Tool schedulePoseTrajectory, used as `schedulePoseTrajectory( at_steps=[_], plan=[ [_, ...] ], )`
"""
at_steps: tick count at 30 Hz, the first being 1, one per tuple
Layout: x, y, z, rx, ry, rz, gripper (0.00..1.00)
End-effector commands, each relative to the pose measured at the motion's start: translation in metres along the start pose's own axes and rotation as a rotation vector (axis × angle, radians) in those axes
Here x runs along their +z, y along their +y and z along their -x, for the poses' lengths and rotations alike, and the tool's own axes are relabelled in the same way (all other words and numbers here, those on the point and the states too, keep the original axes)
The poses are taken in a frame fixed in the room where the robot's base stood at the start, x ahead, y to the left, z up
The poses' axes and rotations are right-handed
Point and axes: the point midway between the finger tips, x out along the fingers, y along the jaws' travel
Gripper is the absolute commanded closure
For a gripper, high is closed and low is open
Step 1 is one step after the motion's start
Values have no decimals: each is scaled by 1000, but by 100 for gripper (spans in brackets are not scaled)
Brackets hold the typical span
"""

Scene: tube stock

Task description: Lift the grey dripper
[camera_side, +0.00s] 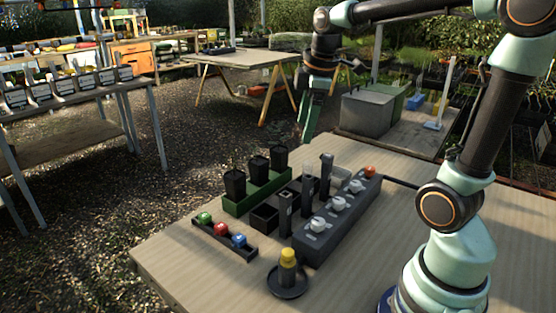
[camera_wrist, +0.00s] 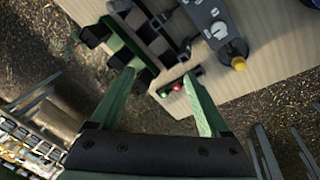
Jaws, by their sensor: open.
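A dark rack (camera_side: 264,218) stands in the middle of the table group, with several upright slim pieces in it. The grey dripper seems to be the tall dark-grey piece (camera_side: 326,170) at its back end, but I cannot tell surely from the similar slim pieces beside it. In the wrist view the dark rack (camera_wrist: 165,27) shows near the top, and I cannot pick the dripper out there. My gripper (camera_side: 306,136) hangs above the table's far edge, behind the racks and apart from them. In the wrist view my gripper (camera_wrist: 159,73) has its green fingers wide apart, with nothing between them held.
A green rack (camera_side: 236,205) with black pots stands left of the dark rack. A grey box (camera_side: 330,232) with white knobs and an orange one stands right. A small tray (camera_side: 223,243) holds green, red and blue caps. A yellow-topped bottle (camera_side: 288,262) stands on a dark dish. The near-left tabletop is clear.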

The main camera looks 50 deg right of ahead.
Motion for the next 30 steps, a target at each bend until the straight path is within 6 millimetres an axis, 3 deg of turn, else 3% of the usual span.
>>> schedulePoseTrajectory(
  at_steps=[6,13,18,22,30],
  plan=[
    [35,64,-21,-110,-60,365,20],
    [76,107,-46,-221,-49,685,20],
    [92,119,-54,-255,-33,796,20],
    [95,117,-66,-264,-29,817,20],
    [100,107,-108,-263,-29,816,20]
  ],
)
